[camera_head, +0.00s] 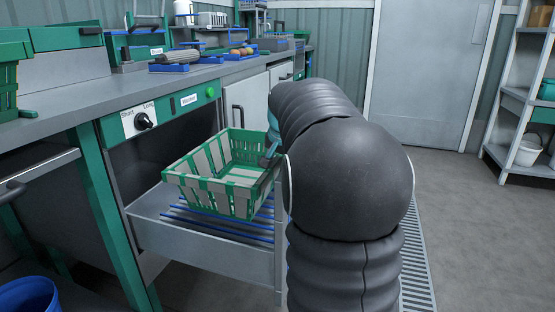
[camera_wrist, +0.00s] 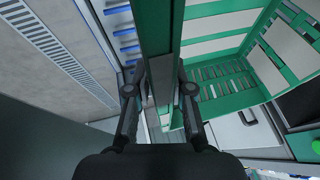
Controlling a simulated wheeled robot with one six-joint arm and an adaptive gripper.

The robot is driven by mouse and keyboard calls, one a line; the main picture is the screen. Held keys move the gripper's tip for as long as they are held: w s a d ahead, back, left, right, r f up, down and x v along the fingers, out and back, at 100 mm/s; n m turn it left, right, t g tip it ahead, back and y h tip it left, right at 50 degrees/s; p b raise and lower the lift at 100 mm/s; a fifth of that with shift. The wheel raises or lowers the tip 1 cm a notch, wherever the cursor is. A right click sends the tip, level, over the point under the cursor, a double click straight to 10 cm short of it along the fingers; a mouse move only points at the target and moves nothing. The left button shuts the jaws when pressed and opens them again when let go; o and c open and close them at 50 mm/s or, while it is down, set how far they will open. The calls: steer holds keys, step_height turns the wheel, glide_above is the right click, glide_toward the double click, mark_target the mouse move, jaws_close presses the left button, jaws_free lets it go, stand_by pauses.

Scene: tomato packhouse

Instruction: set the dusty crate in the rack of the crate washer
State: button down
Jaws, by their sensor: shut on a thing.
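The dusty crate (camera_head: 205,183) is an open green slatted crate with grey dusty patches. It is over the pulled-out drawer of the crate washer (camera_head: 205,247), whose rack (camera_head: 225,228) has blue bars. The crate looks slightly tilted, and I cannot tell whether its base touches the bars. My gripper (camera_head: 268,157) is shut on the crate's right wall, mostly hidden by my arm in the head view. In the wrist view my gripper (camera_wrist: 161,88) has one finger on each side of the crate wall (camera_wrist: 160,40), and blue bars show at the upper left.
The washer's front has a Short/Long knob (camera_head: 144,120) and a green button (camera_head: 210,92). A worktop (camera_head: 70,110) with crates and trays runs above. A blue bucket (camera_head: 30,296) stands at lower left. A floor grating (camera_head: 412,255) and open floor lie to the right.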

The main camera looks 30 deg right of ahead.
steer(key=shift+f, duration=2.5)
steer(key=shift+a+f, duration=0.1)
steer(key=shift+f, duration=0.45)
steer(key=c, duration=1)
jaws_free()
steer(key=shift+s, duration=0.1)
steer(key=shift+c, duration=1.3)
steer(key=shift+r+p, duration=5.95)
steer(key=shift+r, duration=1.6)
steer(key=shift+a, duration=0.1)
